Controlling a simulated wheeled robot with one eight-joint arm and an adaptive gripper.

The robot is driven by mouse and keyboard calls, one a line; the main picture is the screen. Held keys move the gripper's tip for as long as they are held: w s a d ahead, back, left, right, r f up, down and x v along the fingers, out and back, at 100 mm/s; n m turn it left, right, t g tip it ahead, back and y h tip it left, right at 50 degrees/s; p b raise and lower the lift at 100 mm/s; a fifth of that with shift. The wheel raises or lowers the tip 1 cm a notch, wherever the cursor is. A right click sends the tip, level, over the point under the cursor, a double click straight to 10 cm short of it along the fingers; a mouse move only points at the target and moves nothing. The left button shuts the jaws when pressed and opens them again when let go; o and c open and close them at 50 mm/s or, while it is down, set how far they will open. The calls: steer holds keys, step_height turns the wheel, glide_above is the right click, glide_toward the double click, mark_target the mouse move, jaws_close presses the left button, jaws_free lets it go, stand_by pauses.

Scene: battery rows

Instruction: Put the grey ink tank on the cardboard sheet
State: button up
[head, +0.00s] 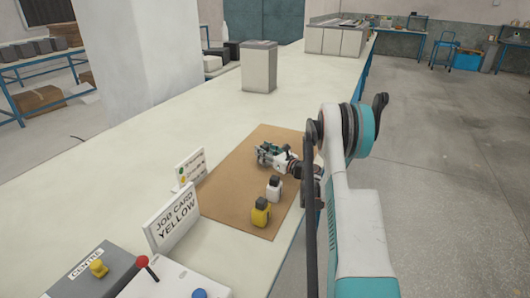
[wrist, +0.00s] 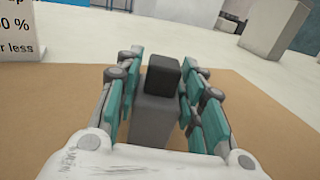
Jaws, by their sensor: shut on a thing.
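The grey ink tank (wrist: 155,115) has a dark cap and stands upright between my fingers in the wrist view. My gripper (head: 268,153) is shut on it, over the far part of the brown cardboard sheet (head: 228,192). The cardboard also shows around the tank in the wrist view (wrist: 60,105). In the head view my fingers mostly hide the tank. I cannot tell whether its base touches the sheet. A white ink tank (head: 273,188) and a yellow ink tank (head: 260,213) stand on the sheet nearer the front.
A job card reading YELLOW (head: 172,221) and a small sign (head: 190,168) stand along the sheet's left side. A grey control box (head: 95,275) is at the front left. A grey box-shaped container (head: 259,68) stands farther back.

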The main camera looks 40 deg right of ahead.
steer(key=shift+f, duration=0.1)
steer(key=o, duration=1.2)
steer(key=shift+s, duration=0.3)
steer(key=s+p, duration=0.1)
steer(key=s, duration=0.2)
steer(key=s+d+p, duration=0.1)
steer(key=s, duration=0.3)
steer(key=s+p, duration=0.2)
steer(key=s, duration=0.2)
steer(key=shift+s+d, duration=0.15)
steer(key=shift+d, duration=0.15)
